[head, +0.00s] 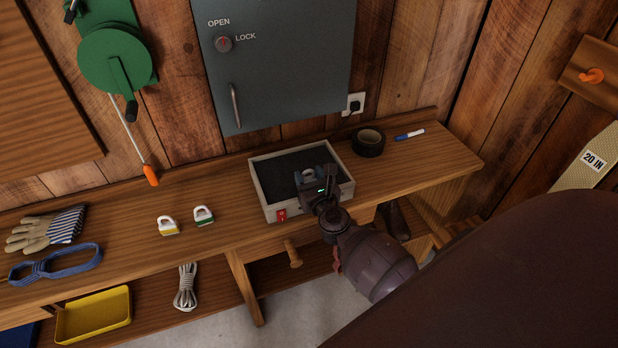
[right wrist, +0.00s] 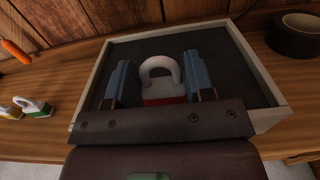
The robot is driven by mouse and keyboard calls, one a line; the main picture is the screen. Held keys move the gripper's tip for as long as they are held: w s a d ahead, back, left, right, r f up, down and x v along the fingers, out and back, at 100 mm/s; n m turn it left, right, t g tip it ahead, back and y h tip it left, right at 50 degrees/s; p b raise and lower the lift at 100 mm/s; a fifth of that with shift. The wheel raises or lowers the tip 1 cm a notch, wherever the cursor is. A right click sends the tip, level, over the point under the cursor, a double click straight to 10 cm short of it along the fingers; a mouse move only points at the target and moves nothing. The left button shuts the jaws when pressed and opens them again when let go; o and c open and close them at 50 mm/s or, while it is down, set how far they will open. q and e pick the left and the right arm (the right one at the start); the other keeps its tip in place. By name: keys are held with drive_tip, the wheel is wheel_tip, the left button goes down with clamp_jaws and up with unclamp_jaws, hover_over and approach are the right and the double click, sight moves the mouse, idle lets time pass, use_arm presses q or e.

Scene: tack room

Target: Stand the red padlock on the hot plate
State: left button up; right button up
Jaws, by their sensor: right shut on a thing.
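The red padlock (right wrist: 163,92) has a pale shackle and a red band low on its body. It stands upright between the blue fingers of my right gripper (right wrist: 160,82), which is shut on it. In the head view my right gripper (head: 312,182) is over the hot plate (head: 270,170), a pale-rimmed box with a dark top and a red switch at its front. The padlock is over the dark top; its base is hidden by the gripper, so I cannot tell whether it touches. My left gripper is not in view.
A yellow padlock (head: 167,226) and a green padlock (head: 204,215) stand on the bench left of the hot plate. Black tape (head: 368,142) and a blue marker (head: 409,135) lie to its right. Gloves (head: 45,231) are far left. A grey cabinet (head: 280,65) hangs behind.

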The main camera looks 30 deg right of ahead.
drive_tip(key=shift+f, duration=0.1)
drive_tip(key=o, duration=0.6)
drive_tip(key=shift+f, duration=0.1)
drive_tip(key=shift+c, duration=0.2)
drive_tip(key=o, duration=0.5)
drive_tip(key=shift+c, duration=0.2)
